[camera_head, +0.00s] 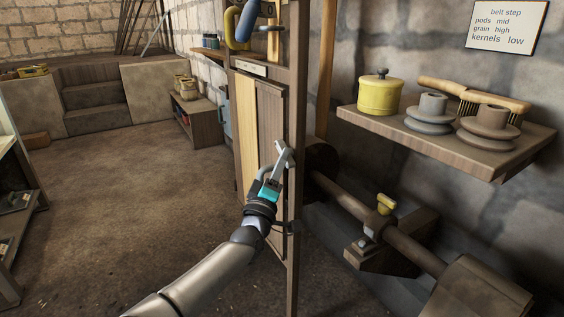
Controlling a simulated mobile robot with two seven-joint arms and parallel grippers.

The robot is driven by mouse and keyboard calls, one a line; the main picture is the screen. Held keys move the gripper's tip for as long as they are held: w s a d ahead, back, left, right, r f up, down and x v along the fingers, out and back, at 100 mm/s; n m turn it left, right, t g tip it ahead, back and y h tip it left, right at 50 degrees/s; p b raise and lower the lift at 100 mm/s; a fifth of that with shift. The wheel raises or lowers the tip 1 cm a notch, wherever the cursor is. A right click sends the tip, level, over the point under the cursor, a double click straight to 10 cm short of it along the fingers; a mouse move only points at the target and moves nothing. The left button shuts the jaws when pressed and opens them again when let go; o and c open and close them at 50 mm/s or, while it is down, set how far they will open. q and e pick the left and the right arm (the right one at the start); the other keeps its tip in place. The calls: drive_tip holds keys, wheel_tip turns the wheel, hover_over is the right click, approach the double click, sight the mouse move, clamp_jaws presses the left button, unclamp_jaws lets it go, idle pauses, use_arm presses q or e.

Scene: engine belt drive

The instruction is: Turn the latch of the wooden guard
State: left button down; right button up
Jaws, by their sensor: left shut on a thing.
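The wooden guard (269,118) is an upright dark plank panel in a tall wooden frame, with a lighter yellow board beside it on the left. A grey metal latch (283,154) shows near the guard's right edge, slanted rather than straight. My left gripper (274,178), with teal parts, is at the latch and shut on it. The fingers hide part of the latch, and my arm hides the lower part of the guard. My right gripper is out of view.
Right of the frame, a horizontal shaft (405,245) runs along the stone wall. A wall shelf (520,150) holds a yellow canister (379,95), grey stepped pulleys (430,112) and a brush (480,96). The floor (120,190) to the left is open.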

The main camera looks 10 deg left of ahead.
use_arm(q)
drive_tip(key=shift+f, duration=0.15)
drive_tip(key=c, duration=0.8)
unclamp_jaws()
drive_tip(key=shift+r+n+y, duration=0.3)
drive_tip(key=shift+n, duration=0.2)
